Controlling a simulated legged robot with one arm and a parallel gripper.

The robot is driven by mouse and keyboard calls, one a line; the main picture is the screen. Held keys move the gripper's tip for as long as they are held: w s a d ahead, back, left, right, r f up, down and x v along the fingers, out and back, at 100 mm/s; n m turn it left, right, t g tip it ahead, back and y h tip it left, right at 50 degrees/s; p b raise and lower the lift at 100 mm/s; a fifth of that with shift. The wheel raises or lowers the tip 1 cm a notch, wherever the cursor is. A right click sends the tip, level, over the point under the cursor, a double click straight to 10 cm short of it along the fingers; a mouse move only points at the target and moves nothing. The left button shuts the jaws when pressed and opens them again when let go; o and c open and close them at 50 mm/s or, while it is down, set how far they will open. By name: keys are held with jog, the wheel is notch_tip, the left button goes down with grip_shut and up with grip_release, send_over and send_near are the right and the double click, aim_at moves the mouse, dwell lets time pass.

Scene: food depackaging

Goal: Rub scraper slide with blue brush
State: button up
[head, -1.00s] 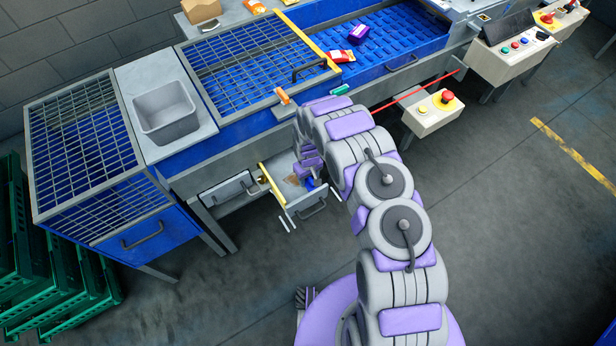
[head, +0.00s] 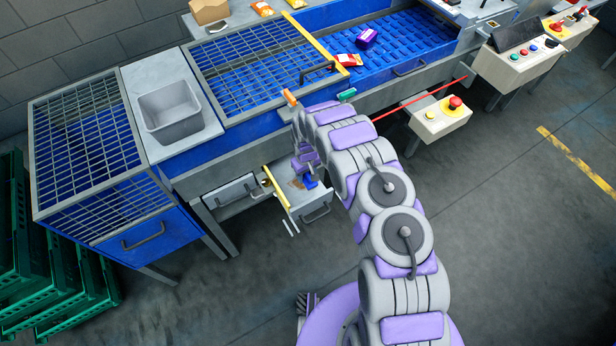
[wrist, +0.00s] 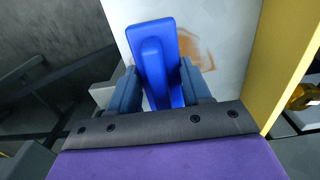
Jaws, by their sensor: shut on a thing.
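The blue brush (wrist: 156,42) is between the fingers of my gripper (wrist: 160,90) in the wrist view, and the gripper is shut on its handle. The scraper slide (head: 300,195) is the pale drawer-like tray below the machine, with a yellow edge (wrist: 272,60) on one side. A brown stain (wrist: 197,48) marks its pale surface, just right of the brush. The brush overlaps the slide in the wrist view; I cannot tell whether it touches. In the head view the brush (head: 309,182) shows as a small blue patch over the slide.
A closed drawer (head: 231,190) is left of the slide. The blue machine with mesh covers (head: 255,65) stands above. A grey bin (head: 170,112) sits on its top. Green crates (head: 60,280) stack at the left. A control box (head: 435,120) hangs at the right. The floor in front is clear.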

jog(key=shift+w+a+f+b, duration=0.1)
jog(key=shift+w+a+b, duration=0.25)
jog(key=shift+w, duration=0.2)
jog(key=shift+w+a+f+b, duration=0.1)
jog(key=shift+w+a+b, duration=0.2)
jog(key=shift+w, duration=0.2)
jog(key=shift+w+a+r, duration=0.2)
jog(key=shift+w+r, duration=0.05)
jog(key=shift+w, duration=0.1)
jog(key=shift+r, duration=0.1)
